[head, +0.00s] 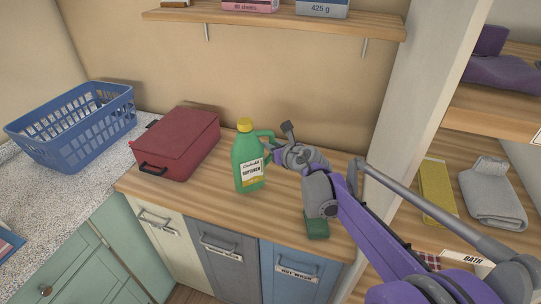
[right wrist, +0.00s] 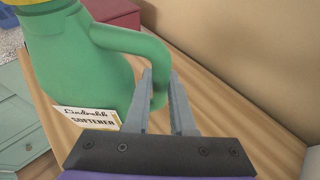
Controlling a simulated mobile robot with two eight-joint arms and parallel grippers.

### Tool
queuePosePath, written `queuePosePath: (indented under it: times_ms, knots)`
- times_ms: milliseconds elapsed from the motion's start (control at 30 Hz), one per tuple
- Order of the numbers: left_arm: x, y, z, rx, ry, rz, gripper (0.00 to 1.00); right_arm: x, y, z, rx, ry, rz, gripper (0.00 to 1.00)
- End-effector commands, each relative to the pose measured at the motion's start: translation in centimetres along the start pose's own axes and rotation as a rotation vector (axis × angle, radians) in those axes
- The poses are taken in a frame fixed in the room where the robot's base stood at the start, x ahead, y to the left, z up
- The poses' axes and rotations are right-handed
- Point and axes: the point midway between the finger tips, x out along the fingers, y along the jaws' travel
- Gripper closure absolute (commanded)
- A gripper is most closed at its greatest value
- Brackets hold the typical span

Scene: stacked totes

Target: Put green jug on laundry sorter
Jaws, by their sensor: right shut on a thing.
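The green jug (head: 249,158) with a yellow cap and a softener label stands upright on the wooden top of the laundry sorter (head: 210,194). My right gripper (head: 271,151) reaches in from the right and is shut on the jug's handle. In the right wrist view, the two grey fingers (right wrist: 165,92) lie on either side of the handle of the jug (right wrist: 75,60). The jug's base looks level with the wooden top; I cannot tell whether it bears its full weight there. My left gripper is not in view.
A red case (head: 178,142) lies left of the jug on the same top. A blue basket (head: 75,125) stands on the speckled counter further left. A small dark green block (head: 317,226) sits near the front right edge. A shelf (head: 280,25) hangs above.

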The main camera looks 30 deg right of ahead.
Motion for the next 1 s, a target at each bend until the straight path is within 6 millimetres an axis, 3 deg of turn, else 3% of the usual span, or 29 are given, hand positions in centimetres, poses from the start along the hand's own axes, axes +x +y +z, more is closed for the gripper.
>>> queuePosePath:
  times_ms: [267, 667, 700, 833, 867, 1000]
  knots:
    - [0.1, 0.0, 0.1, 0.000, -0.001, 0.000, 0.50, 1.3, 0.0, -3.1, 0.003, -0.001, 0.000, 1.00]
    - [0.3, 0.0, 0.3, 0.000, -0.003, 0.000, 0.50, 1.5, 0.0, -3.6, 0.003, -0.001, 0.000, 1.00]
    - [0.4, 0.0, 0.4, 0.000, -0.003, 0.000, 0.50, 1.5, 0.0, -3.7, 0.000, 0.000, 0.000, 0.76]
    - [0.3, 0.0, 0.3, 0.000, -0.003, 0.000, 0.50, 1.5, 0.0, -3.6, 0.000, 0.000, 0.000, 0.53]
    - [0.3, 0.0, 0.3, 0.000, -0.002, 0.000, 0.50, 1.5, 0.0, -3.6, 0.000, 0.000, 0.000, 0.48]
    - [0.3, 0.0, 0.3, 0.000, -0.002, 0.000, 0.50, 1.5, 0.0, -3.6, 0.000, 0.000, 0.001, 0.48]
